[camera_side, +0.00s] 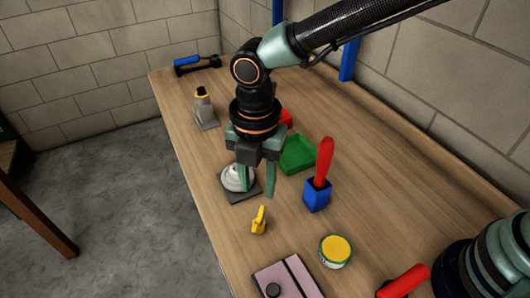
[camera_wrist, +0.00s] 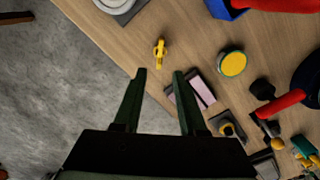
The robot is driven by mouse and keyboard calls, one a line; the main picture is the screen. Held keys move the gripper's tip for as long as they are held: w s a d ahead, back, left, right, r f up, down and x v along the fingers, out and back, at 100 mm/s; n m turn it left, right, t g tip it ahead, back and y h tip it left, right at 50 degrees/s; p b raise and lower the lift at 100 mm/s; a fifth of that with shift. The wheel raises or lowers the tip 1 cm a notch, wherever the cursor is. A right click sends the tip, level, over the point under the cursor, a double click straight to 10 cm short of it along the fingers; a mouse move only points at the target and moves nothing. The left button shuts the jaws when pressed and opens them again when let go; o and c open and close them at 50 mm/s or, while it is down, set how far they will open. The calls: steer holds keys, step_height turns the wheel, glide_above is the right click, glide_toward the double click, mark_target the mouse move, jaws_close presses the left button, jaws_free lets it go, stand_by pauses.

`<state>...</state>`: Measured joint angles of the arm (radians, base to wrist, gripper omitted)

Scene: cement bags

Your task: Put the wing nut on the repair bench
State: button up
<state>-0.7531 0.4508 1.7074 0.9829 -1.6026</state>
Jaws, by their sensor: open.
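A small yellow piece, which looks like the wing nut (camera_side: 259,219), lies on the wooden worktop (camera_side: 225,237) near its left edge. In the wrist view the wing nut (camera_wrist: 160,52) shows just beyond and roughly between my fingertips. My gripper (camera_side: 257,192) points down, open and empty, above the worktop and a little behind the wing nut. In the wrist view my gripper (camera_wrist: 159,72) has its two fingers apart. A separate brown wooden bench or table (camera_side: 35,216) shows partly at the left edge; I cannot tell which surface is the repair bench.
A pale round object on a grey plate (camera_side: 240,197) sits close behind one finger. A blue holder (camera_side: 317,195) with a red handle, a green tray (camera_side: 298,153), a yellow-topped tin (camera_side: 335,250) and a pink-and-black case (camera_side: 288,278) stand around. Bare floor lies left.

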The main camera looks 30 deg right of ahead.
steer(key=w+d+r+m+t+y, duration=0.1)
steer(key=w+d+r+m+t, duration=0.1)
steer(key=d+r+m, duration=1.15)
steer(key=s+d+m+t, duration=0.1)
steer(key=s+d+m, duration=0.1)
steer(key=d+m, duration=0.4)
steer(key=s+d+f+m+t+h, duration=0.1)
steer(key=s+d+m+t, duration=0.1)
steer(key=d+m, duration=0.5)
steer(key=s+d, duration=0.1)
steer(key=d, duration=0.2)
steer(key=shift+s+d+t, duration=0.25)
steer(key=shift+d+t, duration=0.05)
